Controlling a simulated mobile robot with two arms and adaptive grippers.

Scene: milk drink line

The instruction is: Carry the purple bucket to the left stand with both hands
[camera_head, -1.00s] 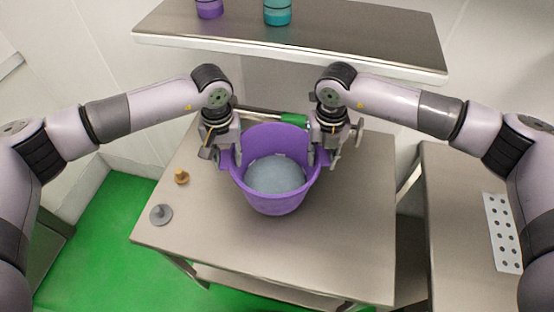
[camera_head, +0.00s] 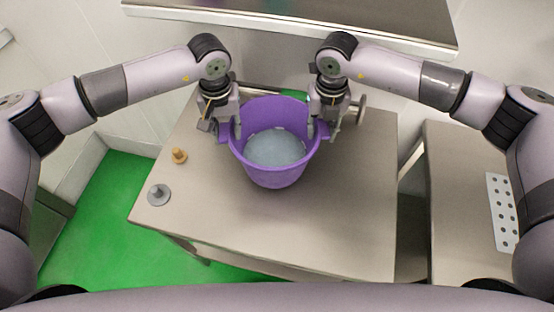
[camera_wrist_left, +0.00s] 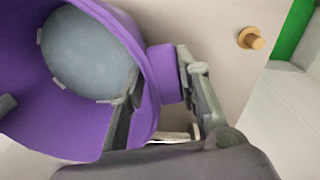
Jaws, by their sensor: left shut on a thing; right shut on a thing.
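The purple bucket (camera_head: 275,178) is upright over the metal table in the head view, with a grey-blue round surface inside it. I cannot tell whether its base touches the table. My left gripper (camera_head: 233,133) is shut on the left side of the bucket; in the left wrist view the fingers (camera_wrist_left: 160,98) close around the bucket's wall and side tab (camera_wrist_left: 164,72). My right gripper (camera_head: 316,130) is shut on the right side of the bucket. The bucket's interior also shows in the left wrist view (camera_wrist_left: 50,125).
The metal table (camera_head: 340,220) has free room in front and to the right. A grey knobbed disc (camera_head: 159,195) and a small brass knob (camera_head: 179,156) lie at its left. A shelf (camera_head: 330,18) hangs behind. A second table (camera_head: 460,200) with a perforated plate (camera_head: 502,213) stands right.

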